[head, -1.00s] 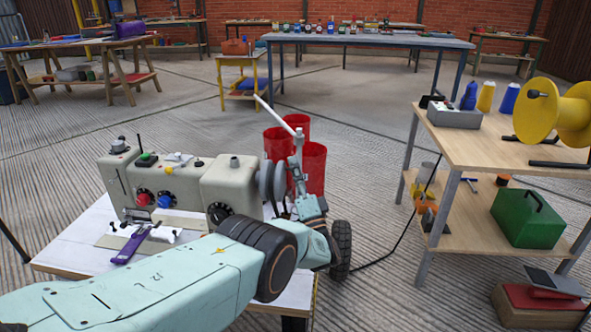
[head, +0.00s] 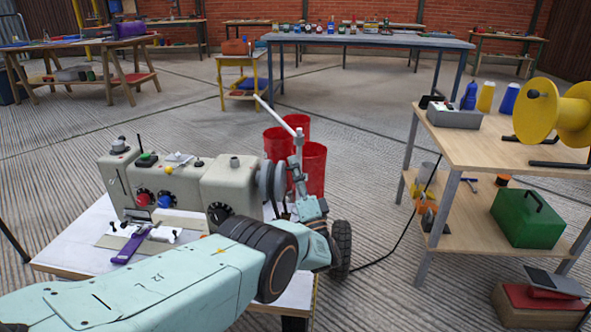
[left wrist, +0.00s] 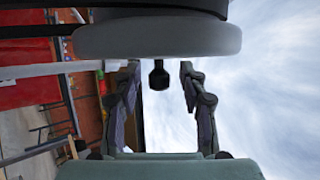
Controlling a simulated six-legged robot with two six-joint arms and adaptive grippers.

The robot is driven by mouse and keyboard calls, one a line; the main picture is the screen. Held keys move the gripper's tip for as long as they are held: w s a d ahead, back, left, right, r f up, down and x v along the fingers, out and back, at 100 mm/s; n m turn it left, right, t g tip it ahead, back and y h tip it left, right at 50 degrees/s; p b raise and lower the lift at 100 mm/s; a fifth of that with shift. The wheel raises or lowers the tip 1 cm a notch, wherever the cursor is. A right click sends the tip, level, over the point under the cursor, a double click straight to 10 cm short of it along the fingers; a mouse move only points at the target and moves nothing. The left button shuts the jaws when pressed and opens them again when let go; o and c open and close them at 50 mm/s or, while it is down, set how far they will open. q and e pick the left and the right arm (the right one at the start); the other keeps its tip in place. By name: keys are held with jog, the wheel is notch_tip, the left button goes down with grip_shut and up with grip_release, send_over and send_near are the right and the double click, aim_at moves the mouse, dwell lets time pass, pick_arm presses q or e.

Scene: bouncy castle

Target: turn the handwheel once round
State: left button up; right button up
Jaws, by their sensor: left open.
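The grey handwheel (head: 266,181) is on the right end of a grey-beige machine (head: 228,182), seen nearly edge-on in the head view. In the left wrist view the pale wheel rim (left wrist: 160,40) crosses the top of the picture. A dark knob (left wrist: 159,75) sticks out from it between my fingers. My left gripper (left wrist: 160,88) is open around the knob, with a gap on each side. In the head view my left gripper (head: 298,190) is beside the wheel's right face, partly hidden by my own arm. My right gripper is not in view.
The machine stands on a pale table (head: 75,245) with a purple-handled tool (head: 131,247). Red bins (head: 314,167) stand behind the wheel. A wooden shelf (head: 470,145) with a yellow spool (head: 545,110) is at the right. The ribbed floor between is mostly clear.

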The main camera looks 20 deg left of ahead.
pick_arm(q)
jog(key=v, duration=1.1)
jog(key=shift+s+d+f, duration=0.2)
jog(key=shift+f, duration=0.05)
jog(key=shift+a+r+m+h+p, duration=2.5)
jog(key=shift+r+m+h+p, duration=1.4)
jog(key=shift+h, duration=2.3)
jog(key=shift+m, duration=0.8)
jog(key=x, duration=0.2)
jog(key=f+b+x, duration=0.1)
jog(key=x, duration=0.1)
jog(key=b+x, duration=0.1)
jog(key=x, duration=0.2)
jog(key=shift+w+f, duration=0.15)
grip_shut()
